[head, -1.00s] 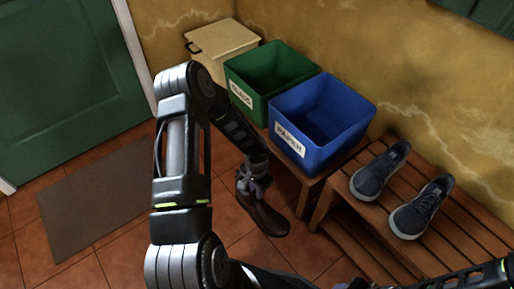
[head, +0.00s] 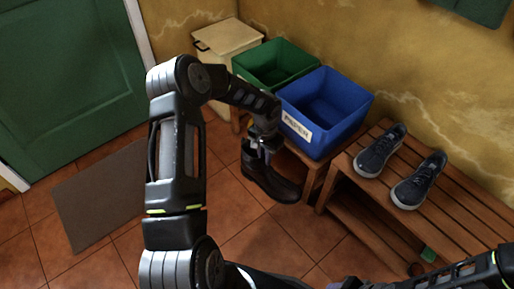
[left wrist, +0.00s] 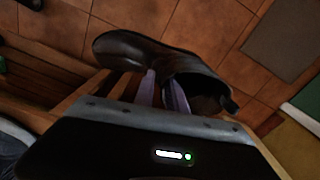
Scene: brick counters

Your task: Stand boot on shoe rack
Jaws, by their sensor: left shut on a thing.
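A black boot (head: 272,178) hangs from my left gripper (head: 262,143), upright with its toe pointing right in the head view. The gripper is shut on the boot's upper edge. In the left wrist view the boot (left wrist: 140,50) shows between and beyond the two fingers (left wrist: 160,92). The boot is in the air over the tiled floor, left of the wooden slatted shoe rack (head: 455,230) and apart from it. My right arm shows at the bottom right, but its gripper is out of view.
Two grey-blue sneakers (head: 380,150) (head: 420,182) stand on the rack's top. A blue paper bin (head: 325,105), a green bin (head: 277,62) and a beige lidded box (head: 228,48) stand along the wall. A brown mat (head: 100,195) lies by the green door. The rack's front top slats are bare.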

